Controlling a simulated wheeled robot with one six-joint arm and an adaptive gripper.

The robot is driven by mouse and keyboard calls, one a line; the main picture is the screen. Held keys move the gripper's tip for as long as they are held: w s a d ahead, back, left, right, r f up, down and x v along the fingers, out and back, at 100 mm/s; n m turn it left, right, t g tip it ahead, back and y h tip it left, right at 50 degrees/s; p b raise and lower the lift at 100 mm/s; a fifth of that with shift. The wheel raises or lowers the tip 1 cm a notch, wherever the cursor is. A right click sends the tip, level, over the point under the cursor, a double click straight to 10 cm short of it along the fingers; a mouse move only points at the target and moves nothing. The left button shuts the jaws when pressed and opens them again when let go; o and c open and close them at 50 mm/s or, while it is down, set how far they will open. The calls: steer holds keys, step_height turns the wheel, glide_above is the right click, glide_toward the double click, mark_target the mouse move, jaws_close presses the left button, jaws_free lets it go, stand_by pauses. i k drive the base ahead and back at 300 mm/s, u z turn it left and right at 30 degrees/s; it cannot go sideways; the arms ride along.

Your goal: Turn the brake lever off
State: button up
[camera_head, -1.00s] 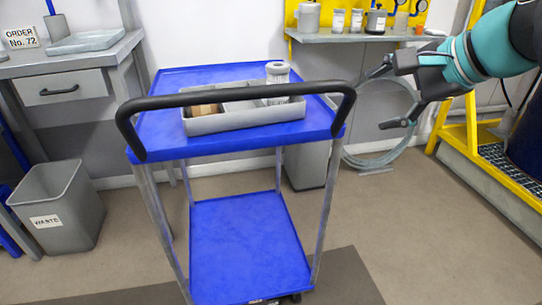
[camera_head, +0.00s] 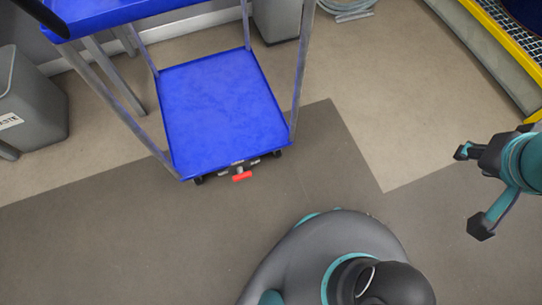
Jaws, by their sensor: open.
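A small red lever (camera_head: 242,177) shows at the front lower edge of the blue cart (camera_head: 222,112), just under its bottom shelf and near the floor. A small dark and metal fitting (camera_head: 238,164) sits right behind it. My gripper (camera_head: 470,190) is at the right side of the view, open and empty, with its fingers spread wide. It is well to the right of the red lever and apart from it. The cart's upper shelf is mostly out of view.
A grey waste bin (camera_head: 35,100) stands at the left. A yellow-edged platform (camera_head: 500,60) is at the upper right, and a coiled hose (camera_head: 347,8) lies at the top. My base fills the bottom middle. The floor between cart and gripper is clear.

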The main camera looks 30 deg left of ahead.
mark_target(242, 174)
steer(key=u, duration=3.4)
steer(key=k, duration=0.35)
steer(key=u, duration=0.05)
